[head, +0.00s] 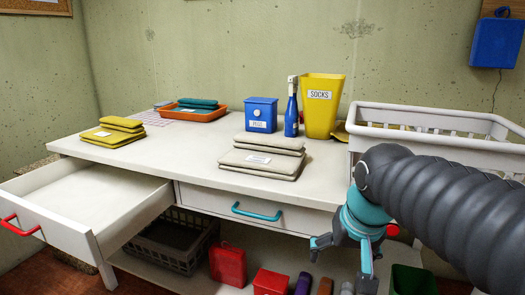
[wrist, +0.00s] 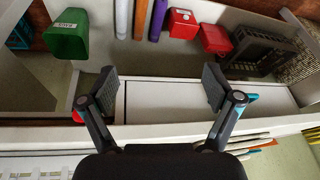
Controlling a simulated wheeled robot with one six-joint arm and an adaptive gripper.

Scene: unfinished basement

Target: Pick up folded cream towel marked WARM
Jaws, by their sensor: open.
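A folded cream towel (head: 262,163) lies on the white worktop near its front middle, with a smaller folded layer on top. It has a white label whose writing is too small to read. My gripper (head: 341,262) is in front of the bench at the right, lower than the worktop and to the right of the towel. Its fingers are spread and empty. In the wrist view my gripper (wrist: 160,80) shows both fingers wide apart, with the bench front and lower shelf beyond them. I cannot make out the towel clearly in that view.
A yellow towel (head: 112,132), orange tray (head: 190,115), blue box (head: 260,115), spray bottle (head: 291,112) and yellow SOCKS bin (head: 322,106) stand on the worktop. A white basket (head: 430,118) is at right. The left drawer (head: 75,236) is pulled open. Worktop around the towel is clear.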

